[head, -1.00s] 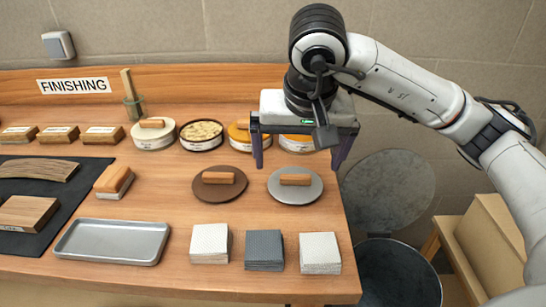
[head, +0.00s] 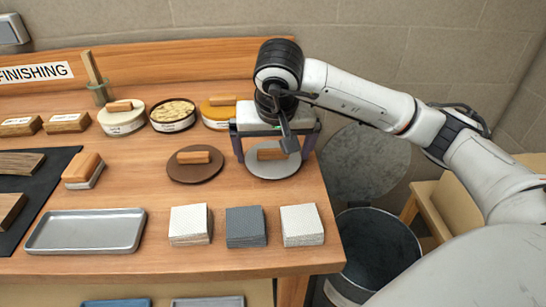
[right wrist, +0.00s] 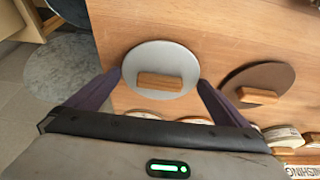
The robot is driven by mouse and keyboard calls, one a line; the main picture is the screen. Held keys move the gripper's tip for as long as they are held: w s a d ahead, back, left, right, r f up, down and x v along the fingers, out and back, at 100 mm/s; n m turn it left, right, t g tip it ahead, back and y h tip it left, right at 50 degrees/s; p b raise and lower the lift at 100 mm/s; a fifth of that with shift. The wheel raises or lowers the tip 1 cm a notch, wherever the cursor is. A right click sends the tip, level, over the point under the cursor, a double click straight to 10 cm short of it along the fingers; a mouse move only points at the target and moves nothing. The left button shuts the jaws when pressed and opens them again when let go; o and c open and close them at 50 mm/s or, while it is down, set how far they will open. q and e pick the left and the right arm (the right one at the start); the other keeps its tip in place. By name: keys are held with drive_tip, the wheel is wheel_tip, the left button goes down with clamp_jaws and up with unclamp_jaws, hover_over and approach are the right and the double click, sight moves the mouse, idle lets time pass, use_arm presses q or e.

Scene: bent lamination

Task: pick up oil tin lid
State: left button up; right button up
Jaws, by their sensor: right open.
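A round grey lid (head: 275,171) with a wooden bar handle lies flat near the bench's right end; it also shows in the right wrist view (right wrist: 160,58). A similar brown lid (head: 188,174) lies to its left. No label shows which one belongs to the oil tin. My right gripper (head: 276,150) is open and empty over the grey lid. In the right wrist view its fingers (right wrist: 160,80) stand wide on either side of the lid's handle, with a gap to it. The gripper body hides part of the bench behind it. My left gripper is not in view.
Round tins stand at the back: a white one (head: 122,121), an open one with pale contents (head: 173,114) and an orange one (head: 219,116). Stacked pads (head: 246,228) and a metal tray (head: 86,232) lie in front. A bin (head: 372,245) stands off the bench's right end.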

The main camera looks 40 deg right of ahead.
drive_tip(key=c, duration=0.7)
drive_tip(key=shift+o, duration=0.2)
drive_tip(key=shift+r, duration=0.15)
